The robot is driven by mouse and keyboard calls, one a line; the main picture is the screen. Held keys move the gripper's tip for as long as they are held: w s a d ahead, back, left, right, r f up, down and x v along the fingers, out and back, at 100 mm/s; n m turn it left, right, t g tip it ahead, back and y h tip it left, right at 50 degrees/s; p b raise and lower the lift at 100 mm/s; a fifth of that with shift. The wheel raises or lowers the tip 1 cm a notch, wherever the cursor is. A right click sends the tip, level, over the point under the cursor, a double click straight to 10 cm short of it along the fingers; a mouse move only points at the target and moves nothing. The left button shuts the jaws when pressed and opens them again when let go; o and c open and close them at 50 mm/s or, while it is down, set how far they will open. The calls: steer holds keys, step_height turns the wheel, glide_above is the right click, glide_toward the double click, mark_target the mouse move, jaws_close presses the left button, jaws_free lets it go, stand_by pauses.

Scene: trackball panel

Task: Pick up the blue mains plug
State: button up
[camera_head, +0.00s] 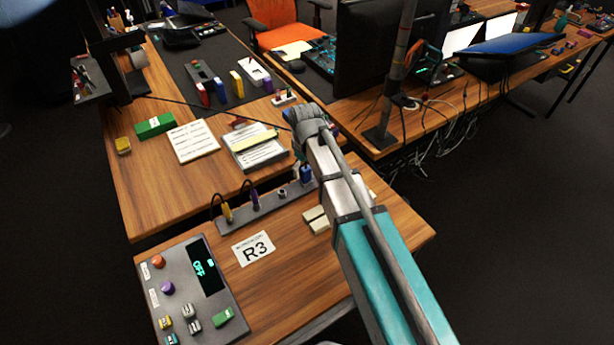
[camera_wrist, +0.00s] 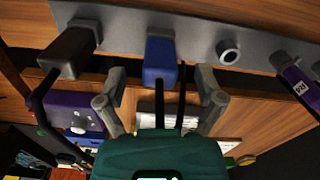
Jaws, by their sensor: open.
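The blue mains plug (camera_head: 306,174) stands in the grey socket strip (camera_head: 239,215), partly hidden by my arm in the head view. In the wrist view the blue plug (camera_wrist: 160,60) sits upright against the strip (camera_wrist: 200,22), its dark cord running toward the camera. My gripper (camera_wrist: 161,80) is open, with one finger on each side of the plug's near end. There is a visible gap between each finger and the plug, and nothing is gripped.
A black plug (camera_wrist: 70,52) is left of the blue one; an empty socket (camera_wrist: 228,51) and purple plug (camera_wrist: 294,76) are to the right. A yellow plug (camera_head: 227,211) is at the strip's other end. A control panel (camera_head: 221,285) reads OFF beside an R3 card (camera_head: 254,249).

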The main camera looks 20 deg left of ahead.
stand_by(0.3)
steer(key=c, duration=1.1)
steer(key=shift+r, duration=0.1)
steer(key=shift+c, duration=0.2)
step_height(320, 180, up, 3)
steer(key=p, duration=0.3)
jaws_close()
steer(key=s+d+r+p, duration=0.5)
steer(key=s+r+p, duration=0.4)
steer(key=s, duration=0.4)
steer(key=shift+d+r+p, duration=0.15)
steer(key=shift+r+p, duration=0.25)
steer(key=shift+p, duration=0.05)
